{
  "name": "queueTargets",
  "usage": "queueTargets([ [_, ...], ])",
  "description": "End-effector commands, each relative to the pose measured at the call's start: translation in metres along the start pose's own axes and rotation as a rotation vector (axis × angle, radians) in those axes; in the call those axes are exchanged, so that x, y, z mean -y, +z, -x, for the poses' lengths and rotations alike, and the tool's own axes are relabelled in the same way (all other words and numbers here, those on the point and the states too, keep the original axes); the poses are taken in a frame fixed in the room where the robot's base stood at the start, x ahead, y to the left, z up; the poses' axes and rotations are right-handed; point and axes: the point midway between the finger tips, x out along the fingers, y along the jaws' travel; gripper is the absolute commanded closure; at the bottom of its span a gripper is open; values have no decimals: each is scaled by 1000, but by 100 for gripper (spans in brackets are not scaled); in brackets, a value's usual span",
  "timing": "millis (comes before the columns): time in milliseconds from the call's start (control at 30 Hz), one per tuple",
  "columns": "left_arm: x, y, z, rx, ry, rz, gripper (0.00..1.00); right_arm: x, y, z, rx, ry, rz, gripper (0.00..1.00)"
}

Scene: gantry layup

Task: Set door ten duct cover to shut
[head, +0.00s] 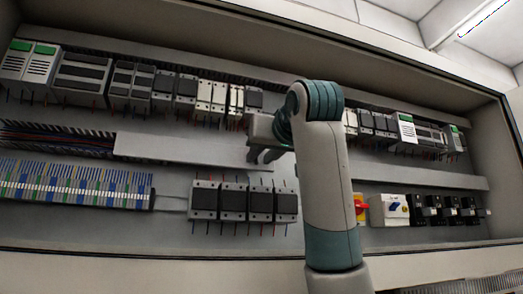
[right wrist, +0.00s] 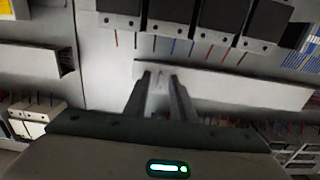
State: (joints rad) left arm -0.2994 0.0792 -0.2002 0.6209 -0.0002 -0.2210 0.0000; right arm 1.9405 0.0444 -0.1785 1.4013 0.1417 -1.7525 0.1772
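A long pale duct cover (head: 180,149) lies along the middle wiring duct in the head view. It also shows in the right wrist view (right wrist: 245,88). I cannot read any label that marks it as door ten. My right gripper (head: 259,157) is at the cover's right end in the head view. In the right wrist view its two fingers (right wrist: 160,76) stand a little apart in front of the cover's end, with a pale surface between them. I cannot tell whether they touch the cover. My left gripper is not in view.
Left of the cover the duct (head: 55,137) is open, with wires showing. Rows of modules line the rail above (head: 130,82). Several black-fronted contactors (head: 232,201) sit below the cover. A terminal strip (head: 75,186) is lower left. A red-and-yellow switch (head: 360,208) is right of my arm.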

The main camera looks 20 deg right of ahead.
Motion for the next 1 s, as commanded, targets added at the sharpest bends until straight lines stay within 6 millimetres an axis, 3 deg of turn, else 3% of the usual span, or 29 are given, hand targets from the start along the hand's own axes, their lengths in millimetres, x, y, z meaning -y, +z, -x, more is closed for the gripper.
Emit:
queueTargets([
  [267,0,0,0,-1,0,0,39,0,0,-1,0,0,0,77],
  [400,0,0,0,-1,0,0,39,0,0,-1,0,0,0,100],
  [1000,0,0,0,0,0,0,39,0,0,-1,0,0,0,100],
])
